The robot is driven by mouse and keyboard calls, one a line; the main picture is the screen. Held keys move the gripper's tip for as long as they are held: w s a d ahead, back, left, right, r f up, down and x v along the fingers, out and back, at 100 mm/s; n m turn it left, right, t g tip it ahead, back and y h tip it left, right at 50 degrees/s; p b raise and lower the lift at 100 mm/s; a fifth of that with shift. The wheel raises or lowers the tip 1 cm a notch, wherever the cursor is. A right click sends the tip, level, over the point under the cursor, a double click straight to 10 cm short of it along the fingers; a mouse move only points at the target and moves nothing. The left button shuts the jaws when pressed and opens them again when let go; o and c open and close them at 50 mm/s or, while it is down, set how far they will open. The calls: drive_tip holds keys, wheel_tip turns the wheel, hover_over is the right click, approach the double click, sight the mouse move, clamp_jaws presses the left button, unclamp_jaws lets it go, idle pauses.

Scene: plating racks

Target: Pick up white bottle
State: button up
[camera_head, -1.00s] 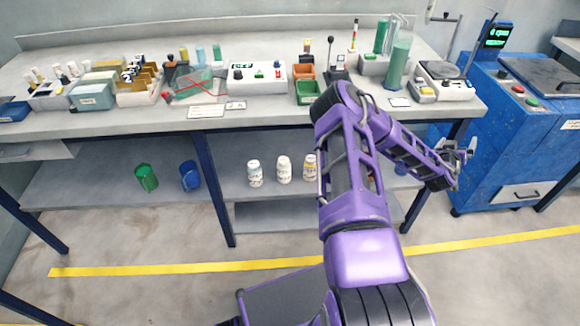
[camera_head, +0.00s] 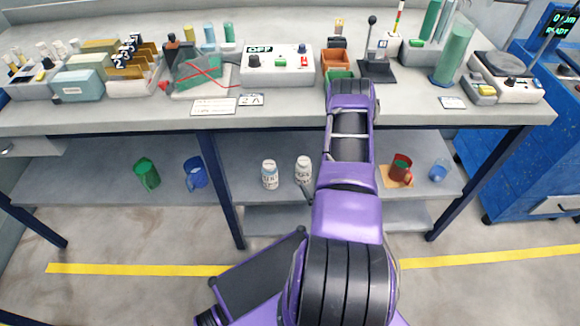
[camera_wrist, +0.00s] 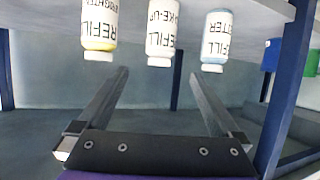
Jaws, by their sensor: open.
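Three white bottles with printed labels stand on the lower shelf. The head view shows a left bottle (camera_head: 269,175) and a middle bottle (camera_head: 303,170); my arm hides the third. The wrist view is upside down and shows a yellow-banded bottle (camera_wrist: 99,28), an all-white "MAKE-UP" bottle (camera_wrist: 160,32) and a blue-banded bottle (camera_wrist: 216,40). My gripper (camera_wrist: 158,76) is open and empty, its fingers pointing toward the bottles with the all-white one roughly centred between them.
The lower shelf (camera_head: 90,180) also holds a green cup (camera_head: 147,174), a blue cup (camera_head: 195,173), a red mug (camera_head: 401,168) and a small blue cup (camera_head: 438,172). The crowded worktop (camera_head: 330,108) lies above, and a dark blue leg (camera_head: 221,190) stands left of the bottles.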

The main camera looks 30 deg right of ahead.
sight(304, 170)
drive_tip(key=b+x, duration=0.1)
drive_tip(key=x, duration=1)
drive_tip(key=shift+w+a+b, duration=0.15)
drive_tip(key=shift+w+b, duration=0.15)
drive_tip(key=shift+b, duration=0.1)
drive_tip(key=shift+d+b+x, duration=0.1)
drive_tip(key=shift+b+x, duration=0.25)
drive_tip(key=shift+x, duration=1.15)
drive_tip(key=shift+d+b+x, duration=0.15)
drive_tip(key=shift+b+x, duration=0.15)
drive_tip(key=shift+x, duration=1.25)
drive_tip(key=shift+s, duration=0.15)
drive_tip(key=shift+c, duration=0.2)
clamp_jaws()
